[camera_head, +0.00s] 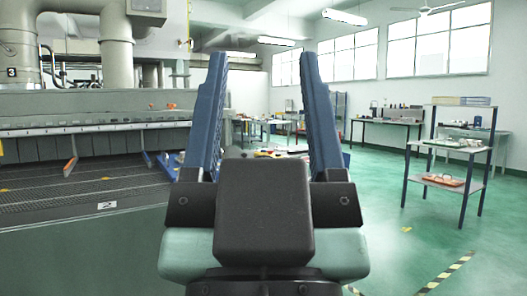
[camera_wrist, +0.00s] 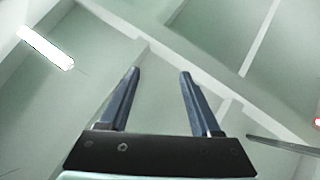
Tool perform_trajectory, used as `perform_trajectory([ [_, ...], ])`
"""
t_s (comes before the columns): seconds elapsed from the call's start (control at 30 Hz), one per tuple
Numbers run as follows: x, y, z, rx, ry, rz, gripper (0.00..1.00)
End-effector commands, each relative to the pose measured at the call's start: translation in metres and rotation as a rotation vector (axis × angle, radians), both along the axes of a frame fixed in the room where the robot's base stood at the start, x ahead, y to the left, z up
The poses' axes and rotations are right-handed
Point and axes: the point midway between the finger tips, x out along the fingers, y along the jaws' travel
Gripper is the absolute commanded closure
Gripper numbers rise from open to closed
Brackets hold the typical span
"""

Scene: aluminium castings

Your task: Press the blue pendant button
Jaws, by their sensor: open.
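My gripper (camera_head: 263,54) stands upright in the middle of the camera_head view, its two blue fingers wide apart with nothing between them. In the camera_wrist view my gripper (camera_wrist: 160,72) points up towards the ceiling, also open and empty. I cannot make out a blue pendant button in either view. A thin hanging line (camera_head: 189,18) with a small yellowish and reddish end shows left of the fingers in the camera_head view. It is too small to tell whether it is a pendant. My gripper hides part of the room behind it.
A long grey machine (camera_head: 100,148) with a dark grated bed fills the left side. A blue-legged shelf (camera_head: 447,183) stands at the right, and a workbench (camera_head: 388,121) is further back. The green floor (camera_head: 400,225) between my gripper and the shelf is clear.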

Motion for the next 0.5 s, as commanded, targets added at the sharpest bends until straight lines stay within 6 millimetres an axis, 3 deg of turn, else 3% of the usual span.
perform_trajectory([
  [0.03,0.0000,0.0000,0.0000,0.000,0.000,0.000,0.47],
  [0.33,0.0000,0.0000,-0.0001,0.000,0.000,0.000,1.00],
  [0.5,0.0001,0.0000,-0.0002,0.000,0.000,0.000,1.00],
])
